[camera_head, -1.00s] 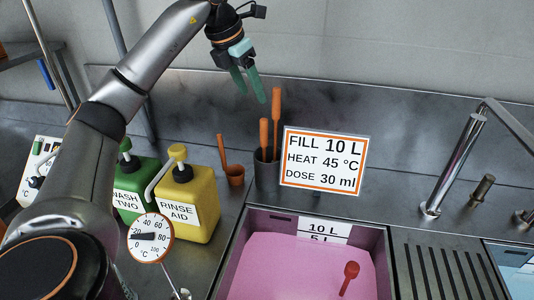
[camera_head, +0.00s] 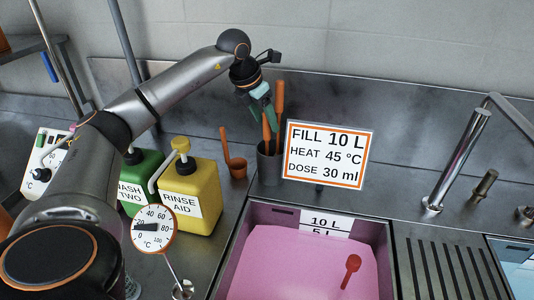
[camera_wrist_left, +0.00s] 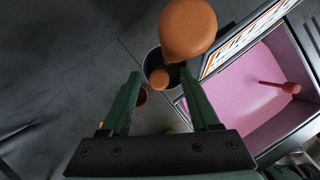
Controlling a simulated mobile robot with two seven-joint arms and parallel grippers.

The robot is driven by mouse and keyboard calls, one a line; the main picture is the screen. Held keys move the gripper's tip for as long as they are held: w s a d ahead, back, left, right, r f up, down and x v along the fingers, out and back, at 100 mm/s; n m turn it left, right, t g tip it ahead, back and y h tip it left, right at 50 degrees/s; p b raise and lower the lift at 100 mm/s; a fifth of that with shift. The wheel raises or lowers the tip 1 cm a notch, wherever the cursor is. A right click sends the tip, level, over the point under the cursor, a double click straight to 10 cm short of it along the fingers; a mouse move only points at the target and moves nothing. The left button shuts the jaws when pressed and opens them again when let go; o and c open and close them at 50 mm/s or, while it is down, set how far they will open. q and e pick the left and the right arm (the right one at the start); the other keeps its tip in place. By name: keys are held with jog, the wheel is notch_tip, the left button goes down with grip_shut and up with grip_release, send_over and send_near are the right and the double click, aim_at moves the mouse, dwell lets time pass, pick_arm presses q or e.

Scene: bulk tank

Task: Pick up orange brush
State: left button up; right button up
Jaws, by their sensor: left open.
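Two orange handles stand in a dark grey cup (camera_head: 268,168) behind the sink, a taller one (camera_head: 279,97) and a shorter one (camera_head: 266,133). The lower ends are hidden in the cup, so I cannot tell which is the brush. My left gripper (camera_head: 268,112), with green fingers, is open and points down above the cup, by the handles. In the left wrist view, the shorter handle's round end (camera_wrist_left: 159,79) shows between the open fingertips (camera_wrist_left: 160,74). The taller handle's end (camera_wrist_left: 188,30) looms larger, beyond the fingertips. My right gripper is not in view.
A sign (camera_head: 326,155) stands close to the right of the cup. A small orange pot (camera_head: 238,169) with a ladle-like handle stands left of it. Yellow (camera_head: 190,195) and green (camera_head: 139,180) pump bottles stand further left. The sink (camera_head: 378,232) holds pink liquid and a red scoop (camera_head: 349,268).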

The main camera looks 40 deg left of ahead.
pick_arm(q)
grip_shut()
dwell(0.5)
